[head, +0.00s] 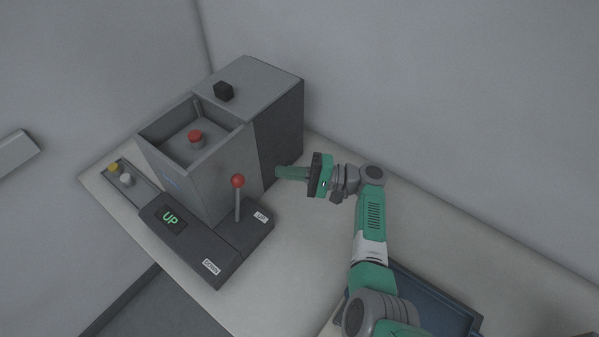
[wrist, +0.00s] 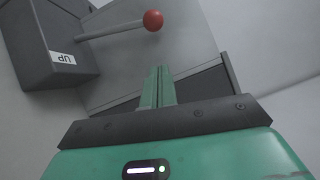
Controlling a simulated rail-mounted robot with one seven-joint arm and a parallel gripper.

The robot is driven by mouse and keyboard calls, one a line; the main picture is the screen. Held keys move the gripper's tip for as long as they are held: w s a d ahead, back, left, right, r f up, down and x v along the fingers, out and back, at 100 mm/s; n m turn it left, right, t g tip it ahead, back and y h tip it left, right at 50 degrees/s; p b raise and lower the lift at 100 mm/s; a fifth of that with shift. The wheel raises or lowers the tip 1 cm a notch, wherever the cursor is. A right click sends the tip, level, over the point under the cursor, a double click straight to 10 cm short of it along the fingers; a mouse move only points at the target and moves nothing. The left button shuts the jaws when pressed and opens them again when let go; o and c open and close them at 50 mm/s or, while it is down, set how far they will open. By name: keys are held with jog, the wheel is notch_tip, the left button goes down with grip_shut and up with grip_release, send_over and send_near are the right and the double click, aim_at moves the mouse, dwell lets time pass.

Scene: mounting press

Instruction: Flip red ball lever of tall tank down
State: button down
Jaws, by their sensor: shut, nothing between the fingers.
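The lever with a red ball (head: 238,181) rises from the dark base at the front of the grey press (head: 215,172). It stands nearly upright, between the UP label (head: 262,216) and the DOWN label (head: 211,267). The display (head: 170,219) reads UP. My gripper (head: 279,173) is shut and empty, to the right of the lever and apart from it, close to the press's side. In the wrist view the red ball (wrist: 153,20) is at the top, above my shut fingers (wrist: 158,72), with the UP label (wrist: 62,57) at left.
A red button (head: 195,136) sits in the press's open recess, and a black knob (head: 223,91) is on top. A yellow button (head: 114,168) and a white button (head: 126,179) are at left. A blue tray (head: 440,300) lies at lower right.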

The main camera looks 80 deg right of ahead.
aim_at(239, 200)
jog(key=w+a+r+p, duration=0.1)
jog(key=w+a, duration=0.2)
jog(key=w, duration=0.2)
jog(key=shift+w+a, duration=0.35)
jog(key=shift+w, duration=0.05)
jog(key=shift+r, duration=0.1)
